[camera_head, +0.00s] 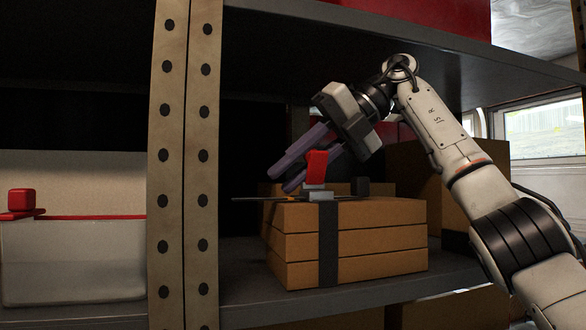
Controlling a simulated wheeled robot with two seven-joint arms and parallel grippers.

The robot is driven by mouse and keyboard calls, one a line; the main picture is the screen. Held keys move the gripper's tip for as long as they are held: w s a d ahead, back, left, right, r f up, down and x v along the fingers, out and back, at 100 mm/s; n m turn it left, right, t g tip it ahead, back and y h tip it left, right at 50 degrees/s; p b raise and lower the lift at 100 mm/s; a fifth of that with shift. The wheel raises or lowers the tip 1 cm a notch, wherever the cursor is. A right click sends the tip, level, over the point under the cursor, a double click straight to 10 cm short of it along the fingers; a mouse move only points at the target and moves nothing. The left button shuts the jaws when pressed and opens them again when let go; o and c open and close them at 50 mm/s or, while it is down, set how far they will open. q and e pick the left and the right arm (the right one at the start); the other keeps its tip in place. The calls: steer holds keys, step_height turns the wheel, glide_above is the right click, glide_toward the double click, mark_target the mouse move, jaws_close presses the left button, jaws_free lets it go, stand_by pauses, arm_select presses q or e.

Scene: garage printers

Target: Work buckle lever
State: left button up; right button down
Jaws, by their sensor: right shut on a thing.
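A buckle with a red lever (316,165) sits on top of a stack of flat brown boxes (375,243). The red lever stands up from a small grey metal base (318,192). A dark strap (328,245) runs down the front of the stack. My right gripper (281,181) reaches in from the upper right, its purple fingers pointing down and left around the lever. It is shut on the red lever, which partly covers the fingers. My left gripper is not in view.
A perforated upright post (184,160) stands left of the stack, and a shelf (400,285) lies beneath it. Another shelf edge (400,40) hangs close above my arm. A pale bin (72,265) with red parts is at left. More cardboard boxes (468,190) stand behind.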

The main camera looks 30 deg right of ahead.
steer(key=shift+w+g, duration=0.1)
steer(key=shift+g, duration=0.2)
stand_by(0.4)
steer(key=c, duration=1.6)
jaws_free()
steer(key=shift+o, duration=0.2)
steer(key=shift+f, duration=0.2)
